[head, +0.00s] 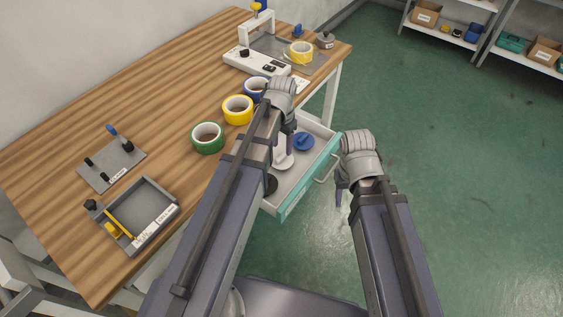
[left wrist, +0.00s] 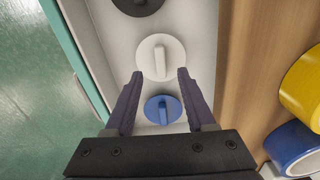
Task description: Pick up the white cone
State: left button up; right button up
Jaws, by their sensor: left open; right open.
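The white cone (head: 284,163), seen from above as a white disc with a raised grip, stands in the open drawer (head: 324,153). In the left wrist view the white cone (left wrist: 153,51) is just beyond my left fingertips, with its grip between their lines. My left gripper (left wrist: 157,74) is open and empty over the drawer, pointing down. In the head view my left gripper (head: 288,146) partly hides the cone. My right gripper (head: 341,194) is open and empty, to the right of the drawer, over the floor.
In the drawer, a blue disc-shaped piece (head: 303,141) and a black one (head: 271,184) flank the white cone. Green (head: 207,150), yellow (head: 238,121) and blue (head: 255,83) tape rolls stand on the wooden table beside the drawer. A white machine (head: 258,62) stands at the back.

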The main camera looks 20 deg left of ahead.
aim_at(282, 156)
pick_arm(q)
notch_tip(282, 156, down, 5)
jog(key=b, duration=0.4)
jog(key=shift+r, duration=0.15)
grip_shut()
